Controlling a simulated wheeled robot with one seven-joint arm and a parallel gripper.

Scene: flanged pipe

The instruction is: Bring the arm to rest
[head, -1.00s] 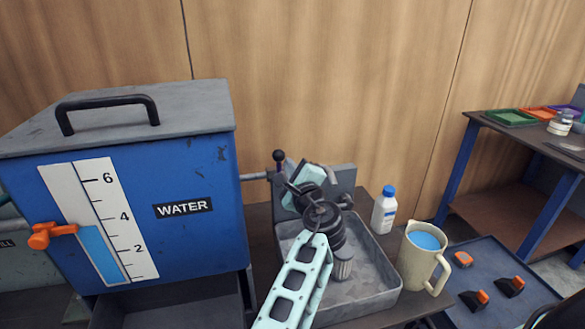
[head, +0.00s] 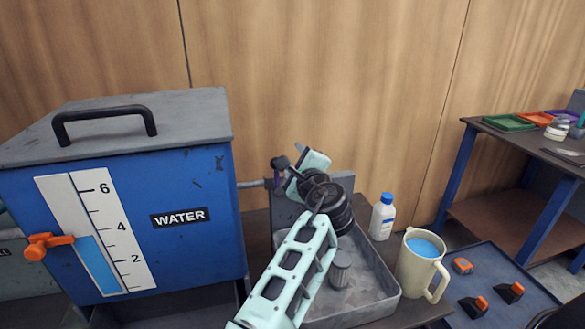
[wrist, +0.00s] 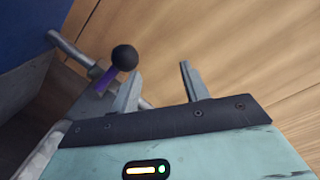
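My arm rises from the bottom of the head view over a grey metal tray (head: 385,290). My pale green gripper body (head: 314,159) is near the valve lever, to the right of the blue water tank (head: 130,215). In the wrist view, my gripper (wrist: 160,72) has its two fingers apart with nothing held between them. The lever, with a black ball knob (wrist: 125,57) and purple stem, shows just left of the fingers. Whether the left finger touches it cannot be told. The lever's knob also shows in the head view (head: 278,163).
A grey ridged cylinder (head: 341,268) stands in the tray beside my arm. A white bottle with a blue cap (head: 383,217) and a beige jug of blue liquid (head: 420,264) stand to the right. A wooden wall (head: 330,80) is behind. A workbench (head: 530,147) is far right.

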